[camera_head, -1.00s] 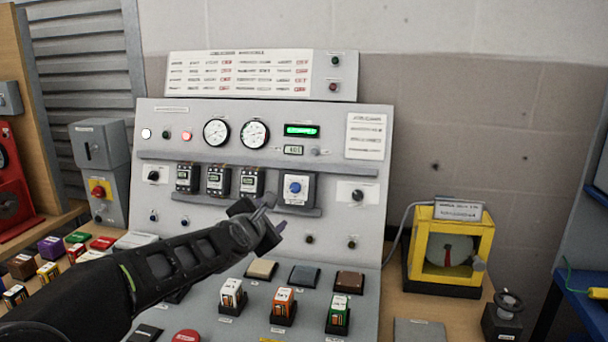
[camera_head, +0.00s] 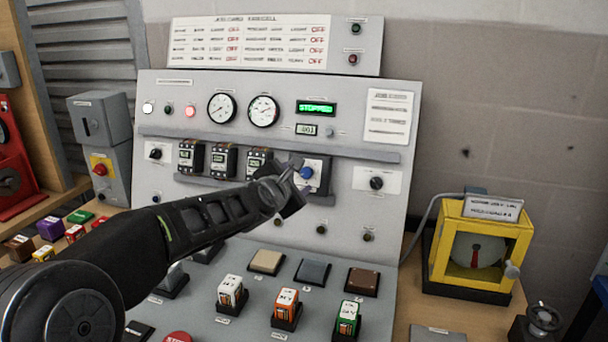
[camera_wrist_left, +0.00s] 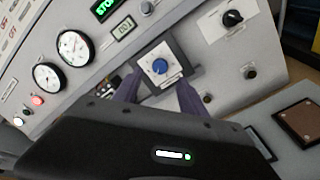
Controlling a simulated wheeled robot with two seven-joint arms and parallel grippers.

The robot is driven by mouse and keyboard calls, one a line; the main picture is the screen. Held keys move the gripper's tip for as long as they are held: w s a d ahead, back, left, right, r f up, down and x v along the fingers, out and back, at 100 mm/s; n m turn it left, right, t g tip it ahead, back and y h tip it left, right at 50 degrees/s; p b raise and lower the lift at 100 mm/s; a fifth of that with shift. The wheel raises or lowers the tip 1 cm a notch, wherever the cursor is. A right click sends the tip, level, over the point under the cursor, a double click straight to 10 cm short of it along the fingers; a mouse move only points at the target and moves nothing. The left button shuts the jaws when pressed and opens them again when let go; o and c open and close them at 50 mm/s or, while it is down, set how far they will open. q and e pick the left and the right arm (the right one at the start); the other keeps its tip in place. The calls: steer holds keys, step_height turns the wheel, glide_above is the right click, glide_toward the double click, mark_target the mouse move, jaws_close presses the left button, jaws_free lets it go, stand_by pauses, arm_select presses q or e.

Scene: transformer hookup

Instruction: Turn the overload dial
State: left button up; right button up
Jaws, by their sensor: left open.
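The overload dial is a round blue knob (camera_head: 306,172) on a pale plate of a grey box on the upright panel, right of the row of breakers. In the left wrist view the blue knob (camera_wrist_left: 160,66) shows whole, with a white mark on it. My left gripper (camera_head: 293,178) is at the dial's lower left in the head view and covers part of its box. In the left wrist view the two purple-grey fingers (camera_wrist_left: 158,88) are apart, one on each side below the knob. No contact can be made out. My right gripper is not in view.
A ledge (camera_head: 350,151) runs above the dial. A black knob (camera_head: 376,183) sits to its right. A green display (camera_head: 316,108) reads STOPPED. Coloured blocks (camera_head: 285,306) stand on the sloped desk below. A yellow-framed box (camera_head: 478,250) stands at right.

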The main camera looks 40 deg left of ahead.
mark_target(306, 173)
arm_select(q)
steer(key=x, duration=0.6)
steer(key=shift+w+a+f+p, duration=0.1)
steer(key=shift+w+p, duration=0.15)
steer(key=shift+p, duration=0.05)
jaws_close()
